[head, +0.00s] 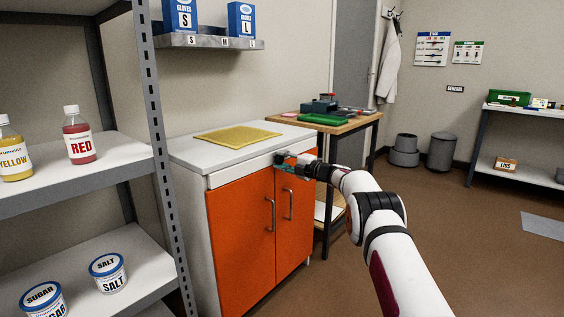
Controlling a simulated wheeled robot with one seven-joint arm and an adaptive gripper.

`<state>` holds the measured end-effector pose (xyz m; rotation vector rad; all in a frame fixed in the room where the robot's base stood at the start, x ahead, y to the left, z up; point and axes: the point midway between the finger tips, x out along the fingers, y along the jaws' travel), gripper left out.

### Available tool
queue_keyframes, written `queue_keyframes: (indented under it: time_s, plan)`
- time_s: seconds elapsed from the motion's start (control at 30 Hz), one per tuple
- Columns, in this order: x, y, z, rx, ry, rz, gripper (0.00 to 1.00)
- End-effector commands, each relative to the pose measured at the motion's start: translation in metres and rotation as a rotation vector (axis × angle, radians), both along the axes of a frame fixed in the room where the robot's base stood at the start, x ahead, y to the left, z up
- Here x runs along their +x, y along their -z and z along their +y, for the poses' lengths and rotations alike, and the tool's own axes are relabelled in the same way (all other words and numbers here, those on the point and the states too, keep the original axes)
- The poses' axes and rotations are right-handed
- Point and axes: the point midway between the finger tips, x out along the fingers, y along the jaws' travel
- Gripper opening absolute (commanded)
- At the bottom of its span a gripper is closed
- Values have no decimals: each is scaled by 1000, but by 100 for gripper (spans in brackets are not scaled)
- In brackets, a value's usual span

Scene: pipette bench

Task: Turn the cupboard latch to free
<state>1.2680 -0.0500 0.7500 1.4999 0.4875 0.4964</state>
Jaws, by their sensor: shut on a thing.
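The cupboard (237,240) has two orange doors with upright metal handles, and both doors look closed. My gripper (279,163) is at the top edge of the doors, near where they meet, just below the white worktop. It is shut on a small dark part there, which I take to be the latch (280,158). The gripper and its wrist cover most of the latch, so its angle cannot be told. My arm comes in from the lower right.
A yellow mat (236,135) lies on the cupboard top. A grey shelf rack (165,160) with bottles and tubs stands close on the left. A wooden table (345,122) stands behind on the right. The brown floor (470,235) to the right is mostly clear.

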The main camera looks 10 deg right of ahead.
Motion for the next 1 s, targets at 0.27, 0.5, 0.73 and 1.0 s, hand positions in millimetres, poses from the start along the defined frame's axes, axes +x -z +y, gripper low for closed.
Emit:
queue_keyframes:
  time_s: [0.27,0.5,0.73,1.0]
  plan:
    - [0,1,-1,-2,3,1,50]
    - [-1,0,-1,-1,2,1,50]
    - [-11,-1,-10,-1,2,3,50]
    - [-38,-1,-29,0,4,3,50]
